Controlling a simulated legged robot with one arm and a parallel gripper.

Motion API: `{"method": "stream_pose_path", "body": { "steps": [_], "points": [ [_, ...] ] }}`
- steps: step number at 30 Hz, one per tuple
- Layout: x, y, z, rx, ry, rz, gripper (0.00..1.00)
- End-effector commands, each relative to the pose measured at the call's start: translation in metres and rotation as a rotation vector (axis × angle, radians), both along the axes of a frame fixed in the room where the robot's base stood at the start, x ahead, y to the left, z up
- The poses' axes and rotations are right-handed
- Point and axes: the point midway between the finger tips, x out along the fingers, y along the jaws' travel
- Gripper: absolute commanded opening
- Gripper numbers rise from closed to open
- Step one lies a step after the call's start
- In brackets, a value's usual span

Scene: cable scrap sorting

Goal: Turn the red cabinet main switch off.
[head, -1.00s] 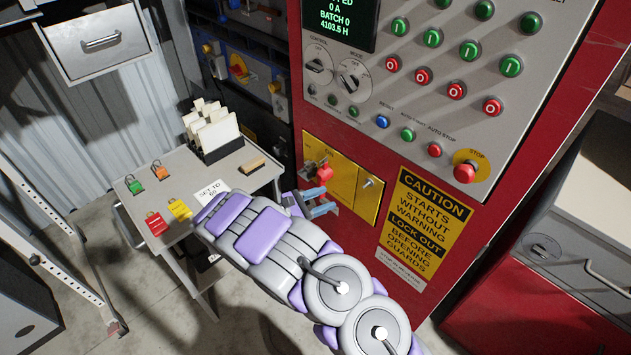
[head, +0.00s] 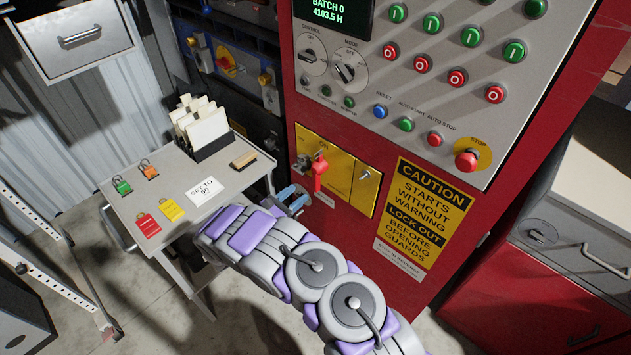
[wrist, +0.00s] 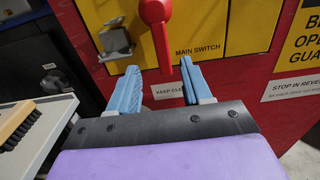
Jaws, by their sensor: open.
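The red main switch handle (head: 319,173) sits on a yellow plate (head: 341,184) on the front of the red cabinet (head: 388,150). In the wrist view the handle (wrist: 157,32) hangs roughly straight down, beside the label "MAIN SWITCH". My gripper (head: 293,198) is just below and in front of the handle. In the wrist view its two blue fingers (wrist: 158,88) are apart, with the handle's lower end above the gap between them. Nothing is held. I cannot tell whether a finger touches the handle.
A grey metal hasp (wrist: 115,40) sticks out left of the handle. A grey side table (head: 235,183) holds padlocks, tags, cards and a brush (head: 244,159). A red stop button (head: 466,160) and the caution sign (head: 428,212) are to the right.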

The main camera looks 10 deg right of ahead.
Motion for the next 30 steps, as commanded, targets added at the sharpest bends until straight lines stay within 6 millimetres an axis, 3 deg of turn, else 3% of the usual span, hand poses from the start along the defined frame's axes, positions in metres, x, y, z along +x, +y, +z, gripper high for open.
{"method": "stream_pose_path", "body": {
  "steps": [6, 12, 18, 28, 30],
  "points": [
    [0.024, -0.04, -0.001, -0.001, 0.0, -0.006, 0.49],
    [0.044, -0.067, -0.001, 0.002, 0.0, -0.004, 0.49],
    [0.055, -0.078, 0.0, -0.001, -0.001, 0.0, 0.49],
    [0.057, -0.081, 0.001, -0.002, 0.0, 0.0, 0.49],
    [0.057, -0.081, 0.001, -0.001, 0.0, -0.001, 0.44]
  ]
}}
